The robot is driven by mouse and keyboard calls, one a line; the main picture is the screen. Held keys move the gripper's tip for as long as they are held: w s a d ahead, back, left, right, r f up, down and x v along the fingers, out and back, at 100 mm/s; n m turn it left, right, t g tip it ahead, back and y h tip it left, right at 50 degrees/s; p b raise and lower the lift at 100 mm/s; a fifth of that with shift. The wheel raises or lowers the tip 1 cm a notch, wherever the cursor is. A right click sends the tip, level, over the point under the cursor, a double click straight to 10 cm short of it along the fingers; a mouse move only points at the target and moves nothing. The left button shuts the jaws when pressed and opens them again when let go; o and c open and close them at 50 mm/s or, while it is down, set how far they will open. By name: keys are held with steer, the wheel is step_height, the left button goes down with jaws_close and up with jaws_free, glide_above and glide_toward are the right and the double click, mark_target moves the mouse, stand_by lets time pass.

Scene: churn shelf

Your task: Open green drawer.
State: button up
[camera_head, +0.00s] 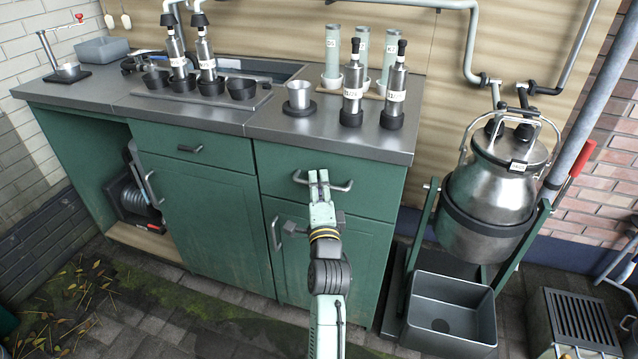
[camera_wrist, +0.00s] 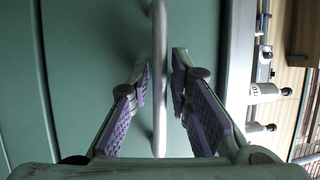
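The green drawer (camera_head: 376,192) is the right-hand upper front of the green cabinet, and it looks shut, flush with the cabinet. Its metal bar handle (camera_head: 343,187) crosses the front and shows as an upright bar in the wrist view (camera_wrist: 160,100). My gripper (camera_head: 318,176) is at the handle. In the wrist view my gripper (camera_wrist: 162,68) has one finger on each side of the bar. The fingers are apart, with a gap visible between the bar and the right finger. The left finger is very close to the bar; I cannot tell whether it touches.
A second green drawer (camera_head: 190,148) is at the left, above a cabinet door (camera_head: 215,215). Another door handle (camera_head: 276,233) is below left of my gripper. Metal bottles (camera_head: 393,92) stand on the counter above. A churn (camera_head: 492,190) on a stand is at the right, over a grey basin (camera_head: 450,310).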

jaws_close()
stand_by(0.7)
